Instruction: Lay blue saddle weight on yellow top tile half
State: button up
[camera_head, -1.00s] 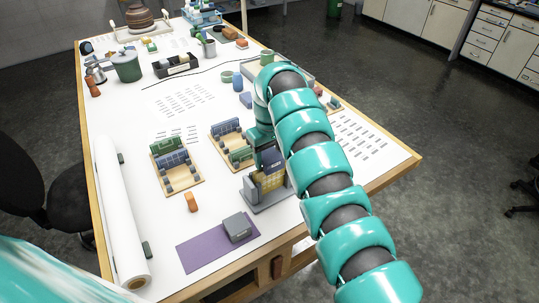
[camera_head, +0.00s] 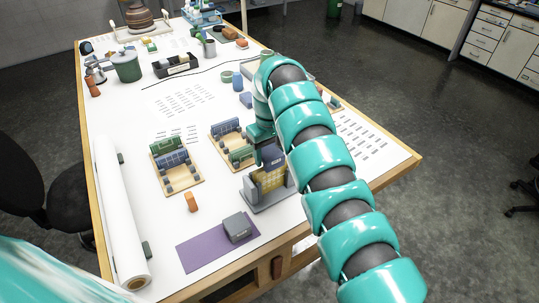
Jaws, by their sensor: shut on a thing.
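The blue saddle weight (camera_head: 271,156) is small and dark blue. It hangs under my gripper (camera_head: 264,141), which is shut on it, just above the yellow tile. The fingertips are small and partly hidden by my teal arm. The yellow tile (camera_head: 268,179) stands upright in a grey stand (camera_head: 270,202) near the table's right front edge. The line between its top and lower halves is too small to tell. I cannot tell whether the weight touches the tile's top edge.
Two wooden trays with blue and green blocks (camera_head: 177,170) (camera_head: 232,146) stand to the left. An orange block (camera_head: 192,202), a purple mat (camera_head: 200,256) and a grey block (camera_head: 238,227) lie in front. A paper roll (camera_head: 118,215) runs along the left.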

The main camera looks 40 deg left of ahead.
jog(key=shift+r+p, duration=0.35)
jog(key=shift+r, duration=0.9)
